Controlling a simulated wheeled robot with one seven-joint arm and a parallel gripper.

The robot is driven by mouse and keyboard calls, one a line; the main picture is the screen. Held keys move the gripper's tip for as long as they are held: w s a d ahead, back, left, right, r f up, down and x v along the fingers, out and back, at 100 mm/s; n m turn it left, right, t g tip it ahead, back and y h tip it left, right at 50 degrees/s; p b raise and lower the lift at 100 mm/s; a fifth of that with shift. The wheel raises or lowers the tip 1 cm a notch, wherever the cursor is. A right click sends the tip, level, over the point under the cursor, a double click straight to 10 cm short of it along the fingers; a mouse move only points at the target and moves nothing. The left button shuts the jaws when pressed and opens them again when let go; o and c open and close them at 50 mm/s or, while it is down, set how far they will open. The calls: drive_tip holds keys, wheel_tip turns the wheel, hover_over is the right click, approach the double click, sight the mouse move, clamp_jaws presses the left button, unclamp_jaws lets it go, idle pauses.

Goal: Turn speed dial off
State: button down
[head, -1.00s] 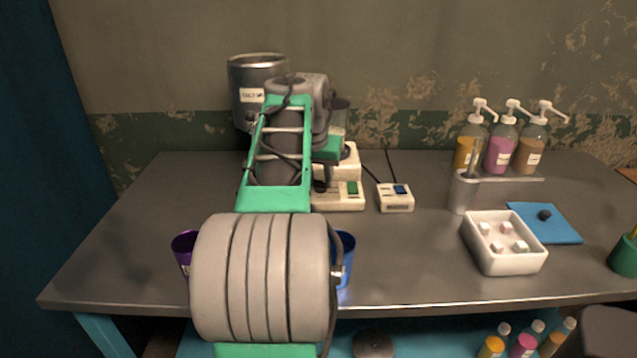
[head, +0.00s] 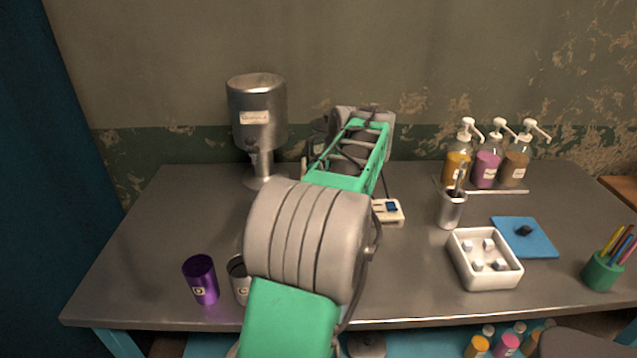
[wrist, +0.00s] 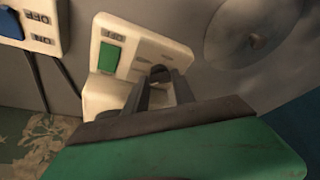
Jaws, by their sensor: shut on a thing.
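In the wrist view, a cream machine (wrist: 178,55) carries a green switch (wrist: 109,57) and a small dark round speed dial (wrist: 159,72). My gripper (wrist: 161,80) reaches up to the dial, with one dark finger on each side of it. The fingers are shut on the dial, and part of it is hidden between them. The dial's markings are too small to read. In the head view my own arm covers the gripper, the dial and most of the machine.
A cream box with a blue switch (head: 389,212) stands beside the machine. A steel dispenser (head: 257,110) stands at the back left. A purple cup (head: 201,280) and a metal cup (head: 238,283) stand at the front. A white tray (head: 486,282) and pump bottles (head: 488,168) are to the right.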

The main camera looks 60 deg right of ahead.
drive_tip(key=n+y+p, duration=0.1)
drive_tip(key=n+p, duration=0.3)
drive_tip(key=p, duration=0.1)
drive_tip(key=n+y+p, duration=0.1)
drive_tip(key=n+p, duration=0.1)
drive_tip(key=shift+s+d+r+y, duration=0.1)
drive_tip(key=shift+d+r+y, duration=0.15)
drive_tip(key=shift+d+y, duration=0.1)
drive_tip(key=n+y+p, duration=0.1)
drive_tip(key=n+p, duration=0.2)
drive_tip(key=shift+d+f, duration=0.1)
drive_tip(key=shift+f+n+p, duration=0.1)
drive_tip(key=shift+n+p, duration=0.5)
drive_tip(key=shift+p, duration=0.2)
drive_tip(key=shift+f+y, duration=0.1)
drive_tip(key=shift+y, duration=0.15)
drive_tip(key=c, duration=1)
unclamp_jaws()
drive_tip(key=shift+c, duration=0.2)
drive_tip(key=p+v, duration=0.4)
drive_tip(key=v, duration=0.3)
drive_tip(key=shift+r+p, duration=0.4)
drive_tip(key=shift+d, duration=0.1)
